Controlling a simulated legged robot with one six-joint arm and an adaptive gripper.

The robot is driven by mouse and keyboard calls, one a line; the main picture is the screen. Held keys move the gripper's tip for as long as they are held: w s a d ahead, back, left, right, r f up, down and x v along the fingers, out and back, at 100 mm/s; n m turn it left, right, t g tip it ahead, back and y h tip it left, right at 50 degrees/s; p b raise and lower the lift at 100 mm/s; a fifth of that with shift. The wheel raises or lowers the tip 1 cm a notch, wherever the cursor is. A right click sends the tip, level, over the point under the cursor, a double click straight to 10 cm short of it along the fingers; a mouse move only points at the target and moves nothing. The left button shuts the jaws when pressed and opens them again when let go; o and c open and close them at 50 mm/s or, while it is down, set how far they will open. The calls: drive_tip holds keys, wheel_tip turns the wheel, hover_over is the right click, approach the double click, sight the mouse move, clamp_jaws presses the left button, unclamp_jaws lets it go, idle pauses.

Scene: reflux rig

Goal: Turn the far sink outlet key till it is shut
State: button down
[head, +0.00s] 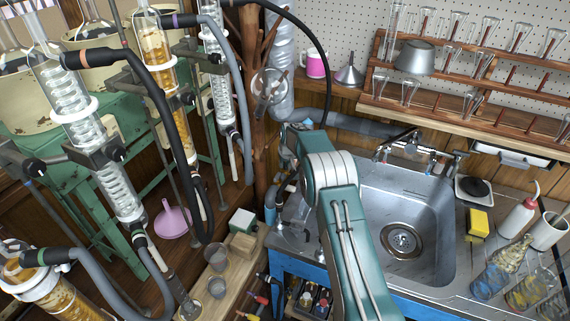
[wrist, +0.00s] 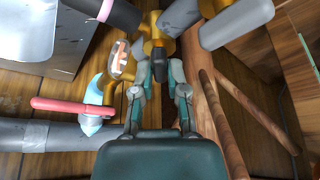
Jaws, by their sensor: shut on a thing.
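In the wrist view, a brass outlet (wrist: 157,28) stands at the top middle, with a dark grey key (wrist: 160,68) on its near side. My gripper (wrist: 161,75) has its two fingers closed around this key, one on each side. The key's exact angle is hard to tell because the fingers cover part of it. A second brass fitting (wrist: 126,62) is just to the left. In the head view, my gripper (head: 292,142) is by the left back corner of the steel sink (head: 405,205), largely hidden by my arm; the key cannot be made out there.
In the wrist view, a red handle (wrist: 72,106) and a grey pipe (wrist: 50,135) lie left of my gripper. A dark hose (wrist: 105,12) and wooden branches (wrist: 215,110) are close by. In the head view, glass condensers (head: 120,190) stand left; the sink basin is empty.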

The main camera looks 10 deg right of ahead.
drive_tip(key=m+h, duration=0.1)
drive_tip(key=m, duration=0.3)
drive_tip(key=shift+a+f+m+h, duration=0.15)
drive_tip(key=shift+m+h, duration=0.15)
drive_tip(key=shift+h, duration=0.1)
drive_tip(key=shift+a+m+g+h, duration=0.1)
drive_tip(key=shift+m+g+h, duration=0.45)
drive_tip(key=shift+m, duration=1.35)
drive_tip(key=c, duration=0.7)
unclamp_jaws()
drive_tip(key=shift+o, duration=0.2)
drive_tip(key=shift+a+r, duration=0.1)
drive_tip(key=shift+r, duration=0.15)
drive_tip(key=s+a, duration=0.2)
drive_tip(key=s, duration=0.1)
drive_tip(key=s+a, duration=0.5)
drive_tip(key=s, duration=0.2)
drive_tip(key=shift+a+r, duration=0.2)
drive_tip(key=shift+r, duration=0.05)
